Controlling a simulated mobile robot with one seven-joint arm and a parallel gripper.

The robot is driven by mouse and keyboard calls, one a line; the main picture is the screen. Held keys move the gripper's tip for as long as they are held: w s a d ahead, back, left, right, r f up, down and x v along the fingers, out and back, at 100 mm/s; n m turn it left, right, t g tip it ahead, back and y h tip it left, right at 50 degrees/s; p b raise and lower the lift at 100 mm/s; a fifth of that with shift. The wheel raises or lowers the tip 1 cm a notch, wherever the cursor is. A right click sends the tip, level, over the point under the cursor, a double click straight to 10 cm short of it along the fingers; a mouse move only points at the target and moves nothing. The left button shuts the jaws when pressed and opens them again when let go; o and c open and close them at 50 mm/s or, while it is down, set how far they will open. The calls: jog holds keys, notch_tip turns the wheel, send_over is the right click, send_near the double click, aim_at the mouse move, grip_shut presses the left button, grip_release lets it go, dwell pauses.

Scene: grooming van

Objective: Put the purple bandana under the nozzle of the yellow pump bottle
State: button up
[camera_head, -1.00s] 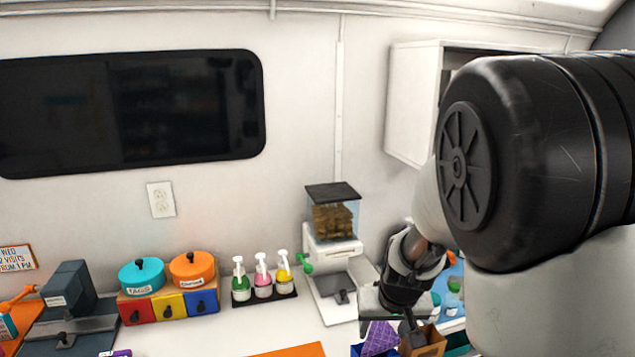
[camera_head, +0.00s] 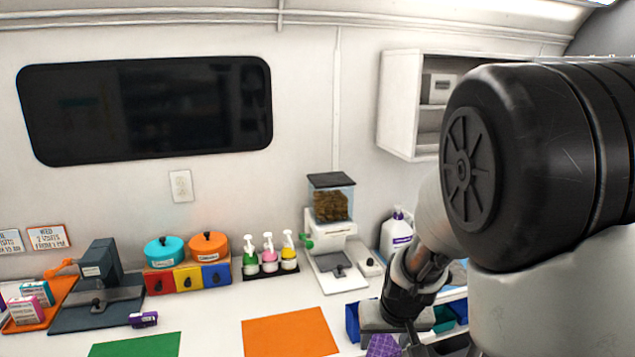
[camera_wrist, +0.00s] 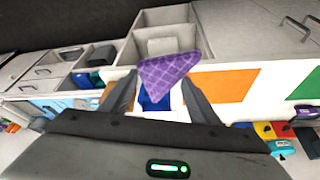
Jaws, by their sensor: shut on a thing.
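The purple bandana (camera_wrist: 165,74), with a pale grid pattern, is pinched between the fingertips of my gripper (camera_wrist: 158,95) in the wrist view. In the head view the bandana (camera_head: 383,346) shows at the bottom edge below my gripper (camera_head: 398,330), partly cut off. The yellow pump bottle (camera_head: 289,258) stands at the right end of a row of pump bottles on a black tray (camera_head: 271,274) at the back of the counter. It is upright, with a white pump top. My gripper is well to the right of it and nearer to me.
Green (camera_head: 249,261) and pink (camera_head: 269,259) pump bottles stand left of the yellow one. A kibble dispenser (camera_head: 330,240) stands to its right. An orange mat (camera_head: 290,332) and a green mat (camera_head: 140,346) lie flat on the counter in front. A blue bin (camera_head: 352,322) is beside my gripper.

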jog(key=s+f, duration=0.1)
jog(key=f, duration=0.1)
jog(key=s+f, duration=0.1)
jog(key=f, duration=0.1)
jog(key=shift+s+d, duration=0.1)
jog(key=shift+d, duration=0.05)
jog(key=shift+s+f, duration=0.2)
jog(key=shift+s, duration=0.05)
